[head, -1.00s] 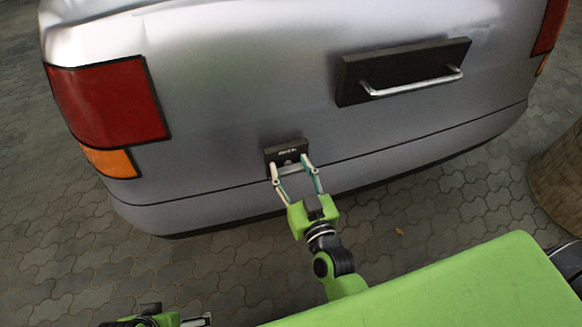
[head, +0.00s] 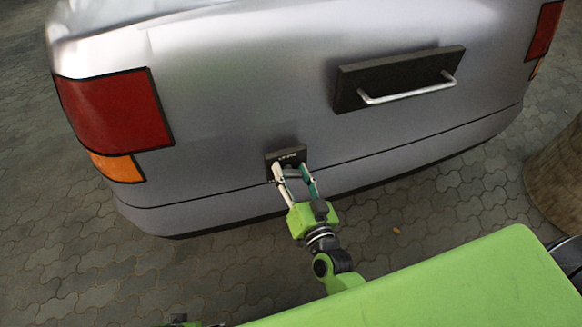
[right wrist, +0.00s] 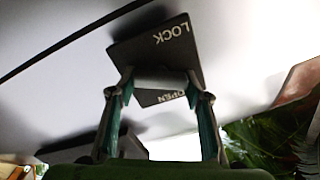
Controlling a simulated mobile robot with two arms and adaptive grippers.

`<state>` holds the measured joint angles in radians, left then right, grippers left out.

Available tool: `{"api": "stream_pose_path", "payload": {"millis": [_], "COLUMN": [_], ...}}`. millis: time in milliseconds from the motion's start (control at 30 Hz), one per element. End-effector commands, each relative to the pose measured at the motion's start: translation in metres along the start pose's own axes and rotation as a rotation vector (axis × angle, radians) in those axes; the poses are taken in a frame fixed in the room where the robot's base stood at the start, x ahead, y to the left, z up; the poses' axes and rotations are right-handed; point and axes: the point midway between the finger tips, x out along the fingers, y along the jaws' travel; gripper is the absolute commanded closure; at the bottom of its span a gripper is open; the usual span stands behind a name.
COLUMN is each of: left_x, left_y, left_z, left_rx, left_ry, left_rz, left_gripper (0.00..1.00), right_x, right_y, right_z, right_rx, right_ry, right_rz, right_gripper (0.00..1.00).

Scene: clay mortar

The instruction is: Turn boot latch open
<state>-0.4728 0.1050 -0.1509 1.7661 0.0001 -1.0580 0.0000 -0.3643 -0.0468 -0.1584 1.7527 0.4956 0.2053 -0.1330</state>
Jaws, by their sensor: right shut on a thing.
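The boot latch has a dark square plate (head: 285,154) low on the back of a silver car. The right wrist view shows the plate (right wrist: 168,50) with the words LOCK and OPEN on it. A grey latch knob (right wrist: 160,77) stands across the plate, partly covering it near OPEN. My right gripper (head: 292,170) is shut on the knob, with one fingertip at each end. Only a sliver of my left gripper (head: 182,321) shows at the bottom edge of the head view, and its fingers cannot be made out.
A dark panel (head: 360,78) with a silver bar handle (head: 412,90) is higher up to the right. Red tail lights (head: 118,115) flank the car's back. A brown round object (head: 560,185) stands at the right. Paved ground (head: 60,270) is open at the left.

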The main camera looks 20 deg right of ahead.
Motion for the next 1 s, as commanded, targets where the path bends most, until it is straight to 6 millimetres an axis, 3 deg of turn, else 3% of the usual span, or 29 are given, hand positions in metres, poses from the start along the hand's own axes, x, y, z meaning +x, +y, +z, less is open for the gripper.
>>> {"api": "stream_pose_path", "payload": {"millis": [200,433,1000], "left_x": [0.026,0.043,0.048], "left_y": [0.002,0.003,0.003], "left_z": [0.021,0.036,0.04], "left_rx": [0.003,0.006,0.007], "left_ry": [-0.02,-0.031,-0.033], "left_rz": [0.003,0.004,0.004], "left_gripper": [0.02,0.02,0.02], "right_x": [0.0,0.001,0.0], "right_y": [0.001,0.003,0.007], "right_z": [-0.002,-0.001,0.003], "right_rx": [0.206,0.425,0.927], "right_ry": [0.0,0.001,0.002], "right_rz": [-0.001,-0.001,-0.001], "right_gripper": [0.76,0.76,0.76]}}
